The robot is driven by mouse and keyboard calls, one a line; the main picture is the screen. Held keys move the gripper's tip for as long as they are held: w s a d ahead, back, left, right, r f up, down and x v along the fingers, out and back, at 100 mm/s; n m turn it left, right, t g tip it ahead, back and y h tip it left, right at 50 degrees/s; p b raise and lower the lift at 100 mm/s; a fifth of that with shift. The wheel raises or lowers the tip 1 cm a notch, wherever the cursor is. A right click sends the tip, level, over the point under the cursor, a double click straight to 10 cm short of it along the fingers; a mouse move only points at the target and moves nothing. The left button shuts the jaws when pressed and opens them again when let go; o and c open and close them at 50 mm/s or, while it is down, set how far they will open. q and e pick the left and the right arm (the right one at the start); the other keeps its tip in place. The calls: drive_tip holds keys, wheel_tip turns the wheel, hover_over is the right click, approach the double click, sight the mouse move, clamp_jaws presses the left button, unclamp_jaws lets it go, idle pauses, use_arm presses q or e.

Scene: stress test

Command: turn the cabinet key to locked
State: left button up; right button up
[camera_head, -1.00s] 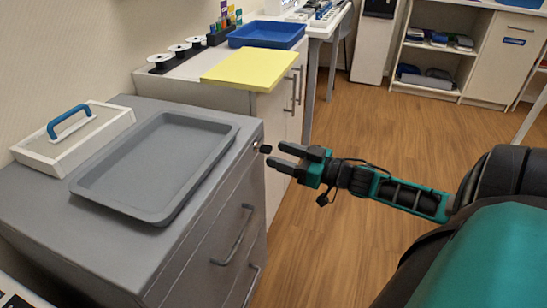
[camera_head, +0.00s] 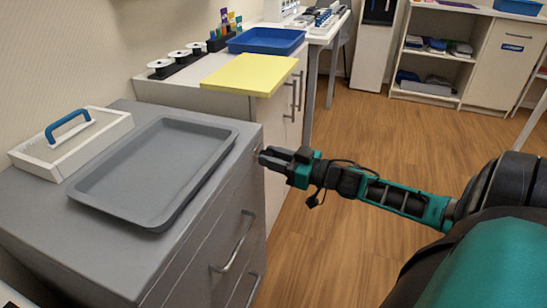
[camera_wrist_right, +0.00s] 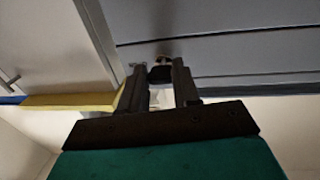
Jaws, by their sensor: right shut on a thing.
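The grey cabinet (camera_head: 225,215) stands at the left in the head view, with drawers and bar handles on its front. My right gripper (camera_head: 264,156) is at the upper part of that front, near its far corner. In the right wrist view the gripper (camera_wrist_right: 160,76) is shut on the dark head of the key (camera_wrist_right: 160,74), right at the cabinet front. A small metal part shows just beyond the key head. In the head view the fingers hide the key. How far the key is turned I cannot tell. My left gripper is not in view.
A grey tray (camera_head: 75,189) and a white box with a blue handle (camera_head: 68,129) are on the cabinet top. A yellow board (camera_head: 250,75) overhangs the white counter behind, near a blue tray (camera_head: 266,41). The wooden floor at the right is open.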

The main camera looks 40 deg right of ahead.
drive_tip(key=c, duration=0.3)
drive_tip(key=shift+c, duration=0.2)
drive_tip(key=shift+n, duration=0.4)
drive_tip(key=n+y, duration=0.1)
drive_tip(key=n, duration=1.1)
drive_tip(key=n+y, duration=0.1)
drive_tip(key=n, duration=0.5)
drive_tip(key=shift+w+d+y, duration=0.1)
drive_tip(key=shift+d+y, duration=0.1)
drive_tip(key=shift+y, duration=0.1)
drive_tip(key=shift+n, duration=0.4)
drive_tip(key=o, duration=1)
